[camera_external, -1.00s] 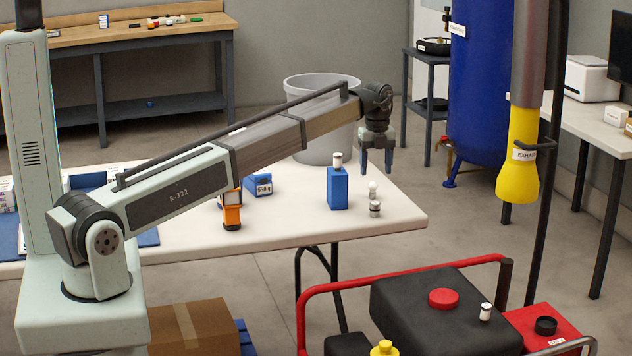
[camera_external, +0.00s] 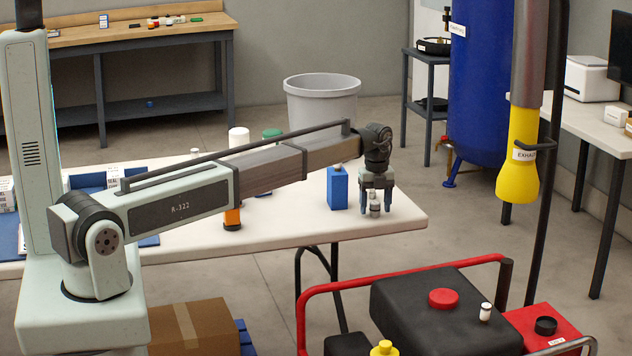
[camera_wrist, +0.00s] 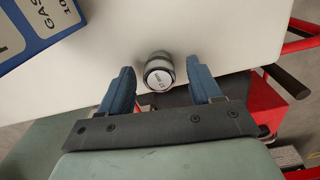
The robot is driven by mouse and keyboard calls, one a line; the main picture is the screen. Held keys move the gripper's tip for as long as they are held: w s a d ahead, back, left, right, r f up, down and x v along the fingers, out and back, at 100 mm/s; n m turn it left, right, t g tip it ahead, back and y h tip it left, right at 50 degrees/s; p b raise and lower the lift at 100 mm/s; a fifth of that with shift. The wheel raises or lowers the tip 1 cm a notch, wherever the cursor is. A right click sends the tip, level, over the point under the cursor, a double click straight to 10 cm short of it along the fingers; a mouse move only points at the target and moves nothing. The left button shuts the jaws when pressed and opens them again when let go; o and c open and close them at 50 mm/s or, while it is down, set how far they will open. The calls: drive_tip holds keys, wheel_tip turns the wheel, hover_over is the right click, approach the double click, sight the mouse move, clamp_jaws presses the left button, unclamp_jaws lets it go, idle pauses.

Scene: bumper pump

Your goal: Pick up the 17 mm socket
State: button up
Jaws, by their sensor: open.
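A small silver socket (camera_external: 375,210) stands upright near the right end of the white table. In the wrist view the socket (camera_wrist: 158,72) shows its round pale top with small dark print, too blurred to read surely. My gripper (camera_external: 375,203) points down over it, with one finger on each side. In the wrist view my gripper (camera_wrist: 162,70) is open, with a gap visible between each blue fingertip and the socket. The fingers partly hide the socket's sides in the outside view.
A blue box (camera_external: 337,188) stands close to the left of my gripper; it shows large in the wrist view (camera_wrist: 50,22). An orange-and-black item (camera_external: 232,216) stands farther left on the white table (camera_external: 290,225). The red-framed machine (camera_external: 440,310) lies beyond the table's front edge.

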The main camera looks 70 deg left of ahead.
drive_tip(key=shift+f, duration=0.3)
clamp_jaws()
idle(0.4)
